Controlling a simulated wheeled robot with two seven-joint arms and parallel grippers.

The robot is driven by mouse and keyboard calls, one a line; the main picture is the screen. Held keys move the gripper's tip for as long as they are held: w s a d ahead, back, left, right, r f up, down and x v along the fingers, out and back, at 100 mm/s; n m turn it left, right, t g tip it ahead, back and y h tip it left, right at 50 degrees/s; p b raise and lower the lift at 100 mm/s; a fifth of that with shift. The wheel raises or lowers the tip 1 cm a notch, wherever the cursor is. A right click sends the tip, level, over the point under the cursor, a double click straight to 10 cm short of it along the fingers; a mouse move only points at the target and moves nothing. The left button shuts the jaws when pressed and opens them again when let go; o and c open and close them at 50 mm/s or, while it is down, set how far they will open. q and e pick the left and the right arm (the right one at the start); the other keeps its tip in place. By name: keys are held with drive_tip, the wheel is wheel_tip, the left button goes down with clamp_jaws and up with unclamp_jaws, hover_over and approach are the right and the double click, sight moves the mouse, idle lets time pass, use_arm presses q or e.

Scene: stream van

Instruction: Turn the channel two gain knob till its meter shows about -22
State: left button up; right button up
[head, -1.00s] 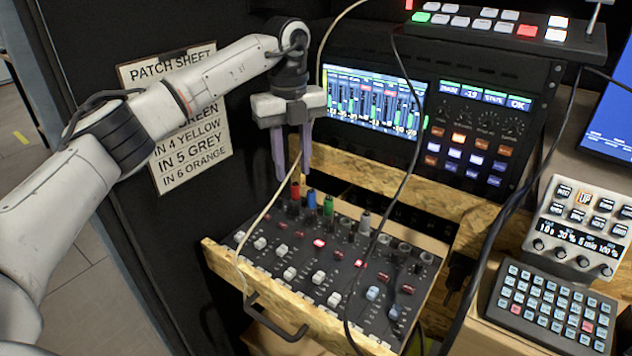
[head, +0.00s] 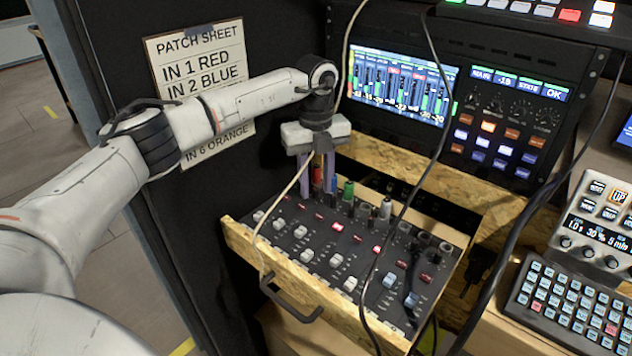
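The mixer panel (head: 300,237) lies in a wooden drawer, with rows of white, grey and red caps. Along its back edge stand a red plug (head: 317,175), a blue plug (head: 334,184), a green plug (head: 347,191) and grey ones. My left gripper (head: 317,188) points down at this back row. Its two purple fingers are apart, with the red plug showing between them; I cannot tell whether they touch anything. The channel two gain knob is not clearly distinguishable here. The meter screen (head: 398,85) shows several bars; their numbers are too small to read surely. My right gripper is out of view.
A patch sheet (head: 196,62) on the dark wall lists IN 1 RED and IN 2 BLUE. Black and pale cables (head: 401,215) hang across the drawer. The drawer handle (head: 290,303) sticks out in front. A keypad (head: 568,300) stands at the right.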

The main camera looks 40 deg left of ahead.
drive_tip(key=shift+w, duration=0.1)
use_arm(q)
clamp_jaws()
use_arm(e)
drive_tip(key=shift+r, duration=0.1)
use_arm(q)
drive_tip(key=shift+r, duration=0.1)
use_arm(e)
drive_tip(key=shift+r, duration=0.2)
use_arm(q)
drive_tip(key=shift+r+m+p, duration=0.1)
drive_tip(key=shift+m+p, duration=0.75)
drive_tip(key=shift+m, duration=0.25)
drive_tip(key=m+p, duration=0.1)
drive_tip(key=m, duration=0.2)
drive_tip(key=shift+m+p, duration=0.3)
drive_tip(key=shift+p, duration=0.1)
drive_tip(key=m, duration=0.2)
drive_tip(key=shift+m+p, duration=0.3)
drive_tip(key=shift+p, duration=0.1)
drive_tip(key=shift+m, duration=1.5)
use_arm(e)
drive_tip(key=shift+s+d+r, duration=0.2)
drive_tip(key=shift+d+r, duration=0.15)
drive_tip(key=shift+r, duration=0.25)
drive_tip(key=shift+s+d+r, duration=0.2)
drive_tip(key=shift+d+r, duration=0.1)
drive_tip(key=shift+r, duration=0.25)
use_arm(q)
drive_tip(key=shift+p, duration=0.3)
